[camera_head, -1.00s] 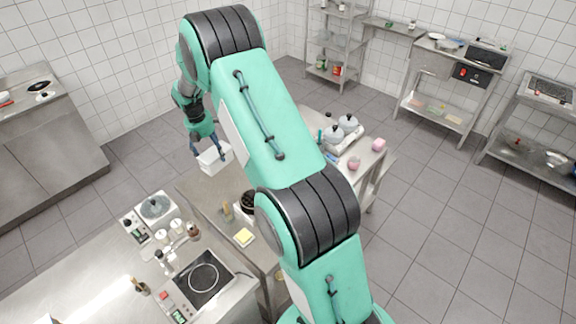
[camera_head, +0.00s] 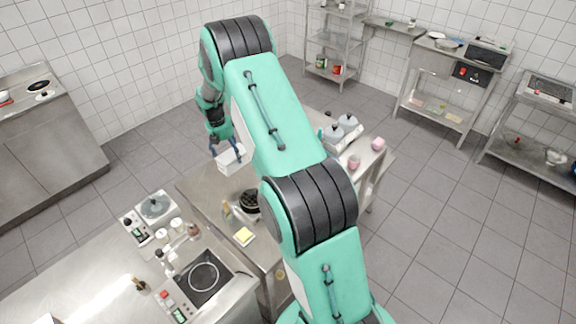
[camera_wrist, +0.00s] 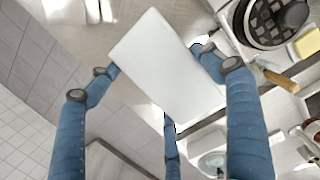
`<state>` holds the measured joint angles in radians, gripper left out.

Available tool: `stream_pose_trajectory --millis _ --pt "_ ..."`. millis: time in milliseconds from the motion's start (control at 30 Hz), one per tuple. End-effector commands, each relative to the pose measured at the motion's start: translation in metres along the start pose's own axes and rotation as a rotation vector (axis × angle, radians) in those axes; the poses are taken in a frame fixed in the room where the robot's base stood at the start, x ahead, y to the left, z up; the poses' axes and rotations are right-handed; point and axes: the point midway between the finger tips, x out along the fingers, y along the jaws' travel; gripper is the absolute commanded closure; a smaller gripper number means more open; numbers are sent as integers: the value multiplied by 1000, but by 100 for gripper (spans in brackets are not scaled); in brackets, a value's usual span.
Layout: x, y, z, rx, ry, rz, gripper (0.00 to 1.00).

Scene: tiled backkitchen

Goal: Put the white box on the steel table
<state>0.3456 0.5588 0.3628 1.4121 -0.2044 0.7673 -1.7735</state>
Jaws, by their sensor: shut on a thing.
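The white box (camera_head: 231,160) is held in my gripper (camera_head: 226,148), over or close above the steel table (camera_head: 203,189) in the head view. I cannot tell from this view whether the box touches the table. In the wrist view the white box (camera_wrist: 168,66) lies between the blue fingers of my gripper (camera_wrist: 160,80), tilted in the picture. My arm hides part of the middle and right side of the table.
A counter with an induction hob (camera_head: 204,278) adjoins at the front. The table's left part is bare.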

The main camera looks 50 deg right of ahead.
Motion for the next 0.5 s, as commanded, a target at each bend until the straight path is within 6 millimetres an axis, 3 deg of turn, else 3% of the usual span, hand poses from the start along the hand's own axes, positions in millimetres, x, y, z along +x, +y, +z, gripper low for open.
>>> stream_pose_trajectory --millis 233,500 --pt "8 0 -1 0 0 0 63" --pt "42 0 -6 0 0 0 63"
